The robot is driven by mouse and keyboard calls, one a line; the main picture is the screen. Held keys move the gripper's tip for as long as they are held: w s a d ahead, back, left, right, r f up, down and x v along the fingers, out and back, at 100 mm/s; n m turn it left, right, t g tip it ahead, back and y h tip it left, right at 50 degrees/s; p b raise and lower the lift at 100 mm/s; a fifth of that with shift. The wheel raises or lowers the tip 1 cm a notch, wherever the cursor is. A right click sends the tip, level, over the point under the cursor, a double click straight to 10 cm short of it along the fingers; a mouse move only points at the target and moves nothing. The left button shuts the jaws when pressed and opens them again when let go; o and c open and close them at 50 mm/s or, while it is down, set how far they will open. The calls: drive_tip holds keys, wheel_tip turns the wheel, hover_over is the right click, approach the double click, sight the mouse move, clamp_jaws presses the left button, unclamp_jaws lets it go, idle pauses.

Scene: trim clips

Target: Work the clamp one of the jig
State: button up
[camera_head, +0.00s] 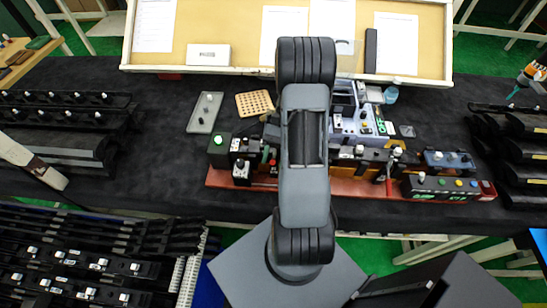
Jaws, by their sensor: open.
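The jig is a long red-brown base (345,190) on the dark bench, carrying dark and orange blocks. A clamp with a green handle (266,155) stands left of my arm. Another clamp with a red handle (389,168) stands to the right of it. I cannot tell which of them is clamp one, and both are too small to tell whether they are open or closed. My arm crosses the middle of the jig in the picture and hides part of it. My gripper does not show.
A control box (440,187) with colored buttons stands at the jig's right end. A grey tray (205,112) and a perforated tan board (254,103) lie behind the jig. Racks of dark trim parts (75,240) stand at lower left. Bare bench (150,190) lies left of the jig.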

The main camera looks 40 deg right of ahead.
sight(274, 159)
drive_tip(key=shift+d, duration=0.1)
drive_tip(key=shift+b+v, duration=1.2)
drive_tip(key=shift+v, duration=2.45)
